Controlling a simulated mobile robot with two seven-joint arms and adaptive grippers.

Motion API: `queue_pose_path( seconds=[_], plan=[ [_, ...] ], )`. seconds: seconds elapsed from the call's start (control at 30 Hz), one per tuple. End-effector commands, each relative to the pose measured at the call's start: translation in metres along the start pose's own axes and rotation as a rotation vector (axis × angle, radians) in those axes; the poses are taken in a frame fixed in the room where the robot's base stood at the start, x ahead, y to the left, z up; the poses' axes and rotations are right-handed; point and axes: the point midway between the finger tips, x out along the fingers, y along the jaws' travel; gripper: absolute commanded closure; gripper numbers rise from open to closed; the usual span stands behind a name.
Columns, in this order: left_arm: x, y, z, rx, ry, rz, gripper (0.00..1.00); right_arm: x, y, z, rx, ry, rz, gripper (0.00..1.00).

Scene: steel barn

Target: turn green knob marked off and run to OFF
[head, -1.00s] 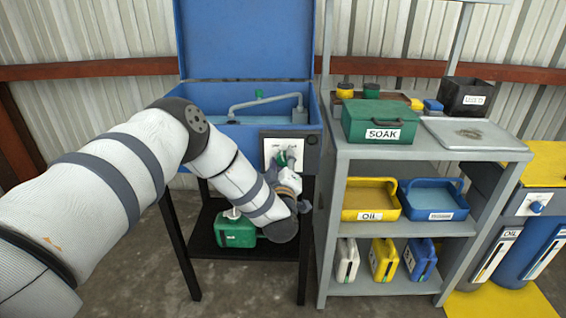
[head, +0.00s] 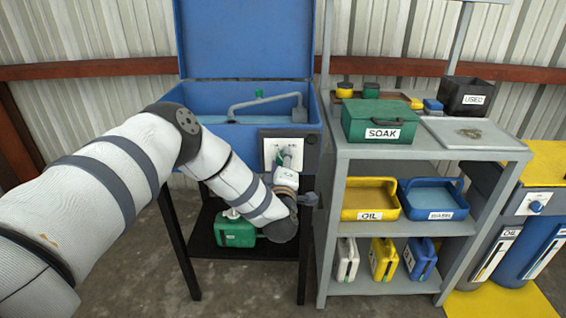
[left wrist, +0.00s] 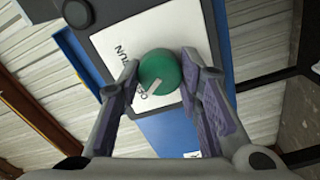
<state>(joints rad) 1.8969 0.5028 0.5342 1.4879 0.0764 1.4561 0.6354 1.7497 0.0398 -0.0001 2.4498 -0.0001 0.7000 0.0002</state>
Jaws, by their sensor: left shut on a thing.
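The green knob (left wrist: 160,70) sits on a white plate (left wrist: 138,42) on the front of the blue wash tank (head: 222,125). My left gripper (left wrist: 158,82) is shut on the knob, with one finger on either side. A pale mark on the knob points to the lower left in the left wrist view. Part of a word like RUN shows on the plate; other lettering beside the knob is partly covered. In the head view my left gripper (head: 287,155) is in front of the plate (head: 270,147) and hides the knob. My right gripper is not in view.
A grey shelf (head: 340,245) stands close to the right of the tank, with a green SOAK box (head: 381,125), yellow and blue trays and several cans. A green can (head: 235,232) stands below the tank. The tank lid (head: 245,40) is up.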

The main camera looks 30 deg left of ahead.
Motion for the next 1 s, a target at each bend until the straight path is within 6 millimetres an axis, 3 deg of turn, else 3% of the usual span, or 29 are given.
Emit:
queue_pose_path(
  seconds=[0.2,0.23,0.3,0.67,1.0],
  plan=[
    [-0.001,-0.001,0.001,-0.001,-0.003,-0.002,0.95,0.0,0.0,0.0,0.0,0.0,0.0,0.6],
    [-0.001,-0.001,0.001,-0.001,-0.003,-0.002,0.61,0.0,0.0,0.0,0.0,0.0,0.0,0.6],
    [-0.001,-0.001,0.001,0.0,-0.003,-0.002,0.47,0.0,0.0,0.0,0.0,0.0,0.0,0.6],
    [-0.008,-0.001,0.001,0.001,-0.004,-0.003,0.47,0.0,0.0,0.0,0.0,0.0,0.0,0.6],
    [-0.094,-0.001,0.002,0.001,-0.007,-0.003,0.47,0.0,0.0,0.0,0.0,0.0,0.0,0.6]
  ],
)
